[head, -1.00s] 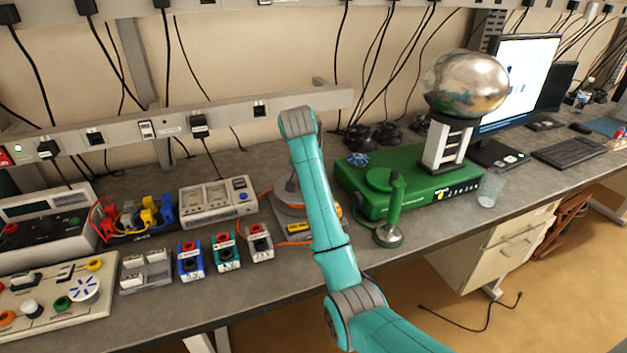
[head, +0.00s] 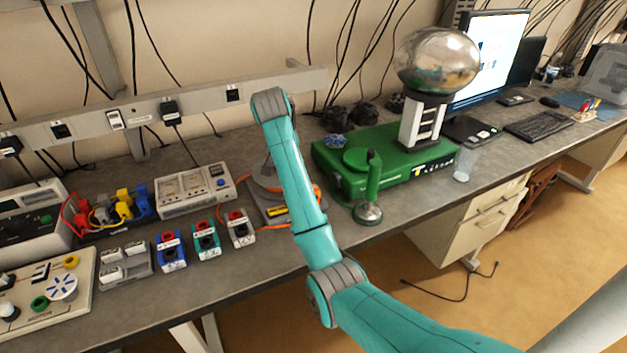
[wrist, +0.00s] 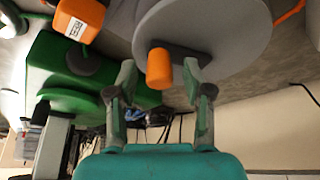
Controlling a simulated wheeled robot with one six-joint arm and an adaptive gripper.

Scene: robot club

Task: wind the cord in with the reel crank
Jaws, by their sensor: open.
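The cord reel shows in the wrist view as a large grey disc (wrist: 225,35) with an orange crank knob (wrist: 159,68) on a dark crank arm. My gripper (wrist: 160,75) is open, with one finger on each side of the knob in the picture. I cannot tell whether either finger touches it. Orange cord (wrist: 289,12) shows at the upper right. In the head view the reel's grey base (head: 262,205) stands on the bench, with orange cord (head: 268,227) beside it. My arm hides much of the reel and my gripper there.
Small blue, teal and white units (head: 205,240) sit to the left. A clear cup (head: 464,165) stands near the front edge.

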